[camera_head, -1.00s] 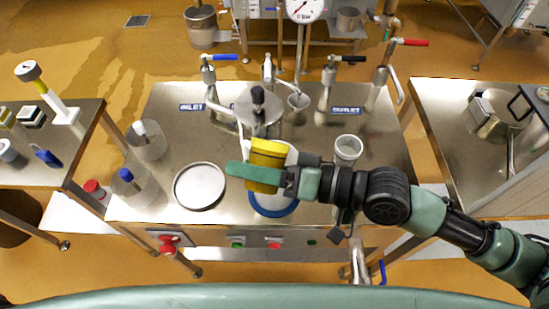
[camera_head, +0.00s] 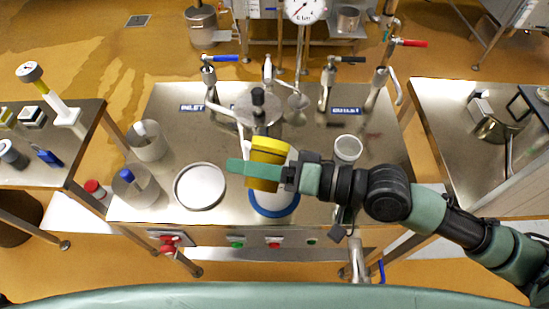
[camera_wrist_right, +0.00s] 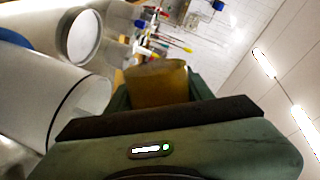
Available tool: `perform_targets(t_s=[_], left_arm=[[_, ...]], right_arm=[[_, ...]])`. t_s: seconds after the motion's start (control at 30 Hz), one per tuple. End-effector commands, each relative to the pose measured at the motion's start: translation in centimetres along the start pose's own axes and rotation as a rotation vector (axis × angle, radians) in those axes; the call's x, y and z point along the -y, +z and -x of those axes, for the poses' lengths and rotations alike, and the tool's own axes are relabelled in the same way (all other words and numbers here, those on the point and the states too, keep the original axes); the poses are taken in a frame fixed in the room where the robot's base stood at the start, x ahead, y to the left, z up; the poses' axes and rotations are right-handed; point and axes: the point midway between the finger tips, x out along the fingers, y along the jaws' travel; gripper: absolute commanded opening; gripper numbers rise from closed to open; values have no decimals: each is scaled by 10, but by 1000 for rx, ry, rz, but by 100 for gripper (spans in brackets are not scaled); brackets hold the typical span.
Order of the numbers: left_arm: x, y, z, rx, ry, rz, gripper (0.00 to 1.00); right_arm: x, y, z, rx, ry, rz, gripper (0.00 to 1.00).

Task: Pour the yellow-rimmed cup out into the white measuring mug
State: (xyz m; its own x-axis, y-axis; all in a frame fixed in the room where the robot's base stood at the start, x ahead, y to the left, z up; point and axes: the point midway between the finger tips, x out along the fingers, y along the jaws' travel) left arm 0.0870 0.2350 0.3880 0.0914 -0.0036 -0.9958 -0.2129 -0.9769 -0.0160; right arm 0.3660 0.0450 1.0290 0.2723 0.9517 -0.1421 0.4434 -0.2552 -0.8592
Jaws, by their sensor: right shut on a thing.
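The yellow cup (camera_head: 265,158), with a brighter yellow rim, is held by my right gripper (camera_head: 262,174) above the steel table. Its rim faces up and the cup leans slightly. It also shows as a dull yellow cup between the fingers in the right wrist view (camera_wrist_right: 157,84). A smaller white cup (camera_head: 348,148) stands to the right, beyond the arm. I cannot tell for sure which is the measuring mug. The cup's inside is hidden. My left gripper is out of view.
A round shallow pan (camera_head: 200,187) lies left of the held cup. A lidded metal fitting (camera_head: 258,108) and valve pipes stand behind. Side tables flank both sides.

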Motion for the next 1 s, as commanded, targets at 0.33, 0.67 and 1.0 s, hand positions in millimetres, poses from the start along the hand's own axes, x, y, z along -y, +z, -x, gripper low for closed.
perform_targets(t_s=[0.33, 0.67, 1.0], left_arm=[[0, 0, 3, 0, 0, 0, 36], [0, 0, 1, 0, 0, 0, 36], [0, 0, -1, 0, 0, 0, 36]], right_arm=[[3, -2, 0, 6, -3, -46, 6], [1, -1, 0, 11, -6, -90, 6], [-1, 0, 0, 18, -8, -136, 6]])
